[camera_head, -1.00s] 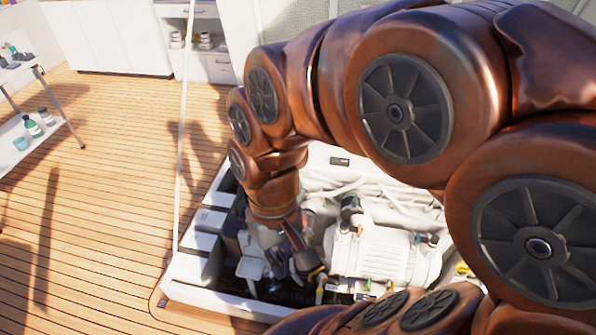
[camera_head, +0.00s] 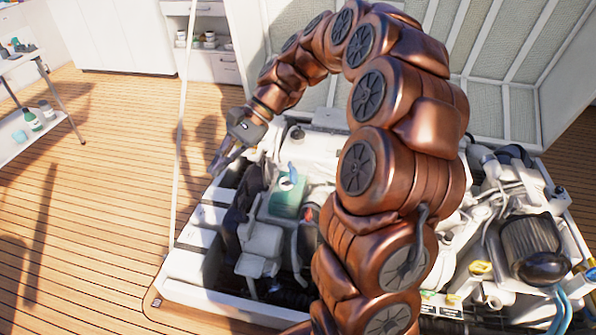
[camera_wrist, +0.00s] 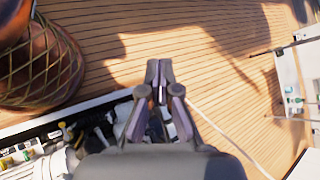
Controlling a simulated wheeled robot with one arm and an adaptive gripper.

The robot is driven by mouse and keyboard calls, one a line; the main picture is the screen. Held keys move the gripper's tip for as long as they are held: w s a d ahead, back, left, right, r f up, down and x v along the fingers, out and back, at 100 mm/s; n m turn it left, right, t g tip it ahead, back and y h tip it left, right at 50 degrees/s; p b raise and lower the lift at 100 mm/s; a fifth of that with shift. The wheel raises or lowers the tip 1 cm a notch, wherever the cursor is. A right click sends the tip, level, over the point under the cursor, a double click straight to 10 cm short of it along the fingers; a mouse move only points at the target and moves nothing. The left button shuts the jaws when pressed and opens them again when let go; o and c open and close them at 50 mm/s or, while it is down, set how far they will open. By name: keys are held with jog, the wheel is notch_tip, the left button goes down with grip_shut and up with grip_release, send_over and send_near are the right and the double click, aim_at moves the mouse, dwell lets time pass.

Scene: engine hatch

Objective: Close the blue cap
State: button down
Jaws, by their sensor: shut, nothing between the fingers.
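The blue cap (camera_head: 292,171) stands raised beside a white filler neck (camera_head: 287,184) on a green tank (camera_head: 288,200) in the engine hatch, in the head view. The neck's opening appears uncovered. My gripper (camera_head: 220,164) is up and left of the cap, over the hatch's left edge, well apart from it. In the wrist view my gripper (camera_wrist: 158,80) has its fingertips together with nothing between them. The blue cap cannot be made out in the wrist view.
White hatch edging (camera_head: 190,262) borders the engine bay. Engine parts and hoses (camera_head: 528,240) crowd its right side. A thin white pole (camera_head: 183,120) rises close left of my gripper. A shelf table (camera_head: 32,95) stands at far left, with open wooden deck between.

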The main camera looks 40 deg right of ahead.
jog(key=w+d+f+m+t+y+b, duration=0.1)
jog(key=w+d+f+m+t+b, duration=0.35)
jog(key=d, duration=0.55)
jog(key=w+d+f+m+t+y+b, duration=0.1)
jog(key=w+d+f+m, duration=0.3)
jog(key=w+d+f, duration=0.45)
jog(key=s+d+f+m+t+b, duration=0.25)
jog(key=d+f+m, duration=0.2)
jog(key=d, duration=0.75)
jog(key=m+t+h+b, duration=0.2)
jog(key=m+t+b, duration=0.1)
jog(key=m, duration=0.1)
send_near(291, 165)
jog(key=b+x, duration=0.1)
jog(key=x, duration=0.6)
jog(key=shift+a, duration=0.2)
jog(key=shift+r, duration=0.1)
jog(key=shift+w+a+h+p, duration=0.1)
jog(key=shift+w+h+p, duration=0.05)
jog(key=shift+h+p, duration=0.15)
